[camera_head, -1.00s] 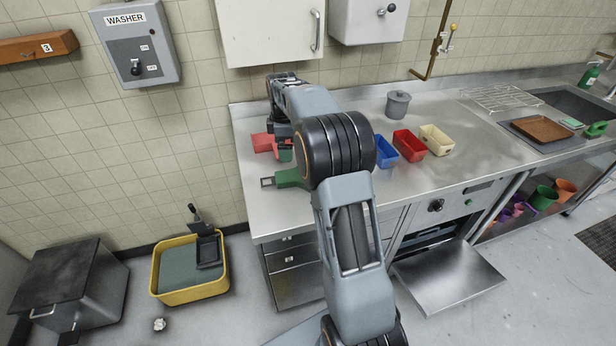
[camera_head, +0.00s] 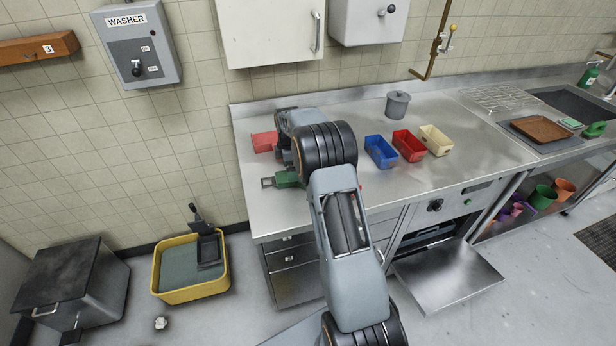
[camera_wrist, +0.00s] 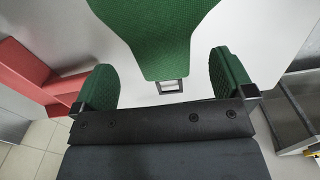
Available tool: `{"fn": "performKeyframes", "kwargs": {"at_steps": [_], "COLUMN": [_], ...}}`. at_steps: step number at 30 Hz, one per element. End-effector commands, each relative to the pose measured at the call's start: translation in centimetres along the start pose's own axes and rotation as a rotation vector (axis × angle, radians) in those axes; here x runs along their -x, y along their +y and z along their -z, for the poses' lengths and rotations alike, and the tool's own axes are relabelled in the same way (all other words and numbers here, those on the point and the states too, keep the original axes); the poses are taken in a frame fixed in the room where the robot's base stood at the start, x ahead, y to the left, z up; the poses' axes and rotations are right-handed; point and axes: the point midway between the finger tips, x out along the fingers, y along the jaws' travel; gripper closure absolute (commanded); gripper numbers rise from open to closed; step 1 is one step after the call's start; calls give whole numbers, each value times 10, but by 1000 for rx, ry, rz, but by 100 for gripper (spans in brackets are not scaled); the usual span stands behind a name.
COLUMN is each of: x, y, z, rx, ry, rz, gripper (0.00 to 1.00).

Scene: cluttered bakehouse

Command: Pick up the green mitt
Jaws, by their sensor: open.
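The green mitt (camera_head: 288,178) lies on the steel counter near its left end, its hanging loop pointing left; my arm covers part of it. In the wrist view the mitt (camera_wrist: 155,35) is at top centre, with its narrow end and square loop toward me. My gripper (camera_wrist: 164,68) is open, its two green-padded fingers apart to the left and right of the mitt's narrow end. Nothing is held between them. In the head view my gripper is mostly hidden behind my arm, close over the mitt.
A red object (camera_head: 264,142) lies just behind the mitt; it also shows at left in the wrist view (camera_wrist: 35,75). Blue (camera_head: 380,151), red (camera_head: 409,145) and cream (camera_head: 436,140) bins stand to the right, with a grey lidded pot (camera_head: 398,104) behind. An oven door (camera_head: 447,283) hangs open below.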

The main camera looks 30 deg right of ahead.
Motion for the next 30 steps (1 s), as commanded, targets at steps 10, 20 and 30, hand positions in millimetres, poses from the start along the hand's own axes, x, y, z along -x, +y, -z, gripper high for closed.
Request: {"fn": "performKeyframes", "kwargs": {"at_steps": [10,20,30], "x": [-41,-48,-48], "y": [-1,-1,-1], "z": [-1,-1,-1], "rx": [0,0,0], "ry": [0,0,0], "rz": [4,2,1], "gripper": [0,0,32]}}
